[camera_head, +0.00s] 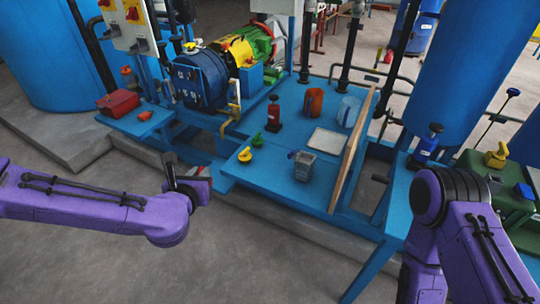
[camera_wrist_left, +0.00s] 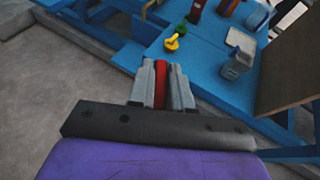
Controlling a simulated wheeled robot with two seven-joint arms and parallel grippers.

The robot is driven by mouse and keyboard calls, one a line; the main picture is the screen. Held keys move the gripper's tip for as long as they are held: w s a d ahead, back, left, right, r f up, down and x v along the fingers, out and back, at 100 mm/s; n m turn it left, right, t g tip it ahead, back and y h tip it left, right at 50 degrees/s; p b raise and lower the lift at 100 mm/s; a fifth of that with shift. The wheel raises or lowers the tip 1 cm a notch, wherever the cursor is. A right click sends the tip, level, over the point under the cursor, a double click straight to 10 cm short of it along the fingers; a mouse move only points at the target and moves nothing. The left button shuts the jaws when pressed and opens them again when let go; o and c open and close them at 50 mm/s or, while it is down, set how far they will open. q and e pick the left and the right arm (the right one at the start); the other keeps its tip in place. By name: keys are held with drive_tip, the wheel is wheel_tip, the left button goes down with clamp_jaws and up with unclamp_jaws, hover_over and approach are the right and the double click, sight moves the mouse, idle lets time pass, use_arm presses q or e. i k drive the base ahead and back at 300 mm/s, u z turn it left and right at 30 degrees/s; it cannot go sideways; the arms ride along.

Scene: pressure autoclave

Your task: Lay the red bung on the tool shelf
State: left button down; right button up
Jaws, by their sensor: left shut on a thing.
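My left gripper (camera_head: 190,178) is shut on a red thing, which I take to be the red bung (camera_wrist_left: 160,84). The bung stands between the two grey fingers in the left wrist view; only a narrow strip of it shows. The gripper is in front of the blue bench's left front corner, over the floor. A small blue side shelf (camera_head: 150,126), which looks like the tool shelf, is behind and left of the gripper. It bears a red toolbox (camera_head: 118,103) and a small orange-red item (camera_head: 145,116). My right arm shows at the right, but its gripper does not.
The blue bench (camera_head: 270,175) carries yellow and green valve handles (camera_head: 245,154), a grey container (camera_head: 304,166), an orange cup (camera_head: 314,102), a clear blue beaker (camera_head: 348,110) and a white tray (camera_head: 327,142). A wooden board (camera_head: 354,150) stands upright at its right. Bare shelf surface shows around the toolbox.

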sight(272, 177)
drive_tip(key=u, duration=1.1)
drive_tip(key=i, duration=0.6)
drive_tip(key=z, duration=1.85)
